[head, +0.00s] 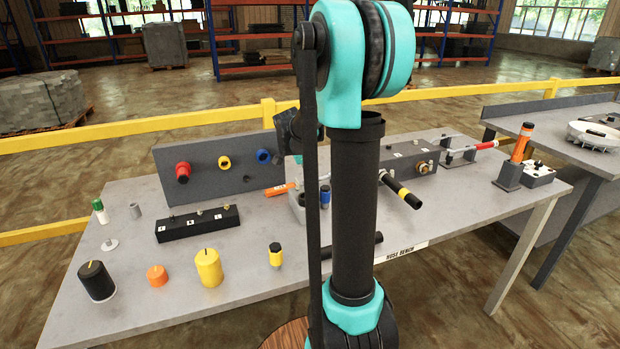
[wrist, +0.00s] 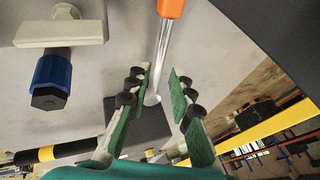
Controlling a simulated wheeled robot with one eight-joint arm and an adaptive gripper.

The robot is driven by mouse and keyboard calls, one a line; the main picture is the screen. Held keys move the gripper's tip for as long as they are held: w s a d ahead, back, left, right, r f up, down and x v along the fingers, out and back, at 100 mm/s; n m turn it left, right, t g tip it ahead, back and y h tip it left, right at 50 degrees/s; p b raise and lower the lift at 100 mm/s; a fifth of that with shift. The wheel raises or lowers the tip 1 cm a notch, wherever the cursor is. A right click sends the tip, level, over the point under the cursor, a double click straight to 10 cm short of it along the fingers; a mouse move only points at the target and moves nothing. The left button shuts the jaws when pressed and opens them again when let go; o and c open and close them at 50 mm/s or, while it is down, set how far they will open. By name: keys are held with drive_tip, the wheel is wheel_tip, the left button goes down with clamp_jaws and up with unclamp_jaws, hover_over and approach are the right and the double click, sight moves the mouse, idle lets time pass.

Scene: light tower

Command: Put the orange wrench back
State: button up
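The orange wrench has an orange handle (head: 278,189) that lies on the bench left of my arm in the head view. The rest of it is hidden behind the arm there. In the wrist view its orange handle (wrist: 171,8) enters at the top, and its silver shaft runs down between my fingers. My gripper (wrist: 165,93) is open, with green-padded fingers on either side of the shaft's end. A gap shows between the pads, and I see no firm grip. In the head view the fingers are mostly hidden behind my arm.
A grey panel (head: 218,182) with red, yellow and blue fittings stands beside the wrench. A blue fitting (wrist: 52,80) on a pale block and a yellow-black tube (wrist: 55,152) are near my gripper. A black block (head: 197,224) and several loose parts fill the bench's left.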

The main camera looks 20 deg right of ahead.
drive_tip(key=v, duration=0.6)
drive_tip(key=shift+r, duration=0.3)
drive_tip(key=shift+s+a, duration=0.15)
drive_tip(key=shift+a, duration=0.05)
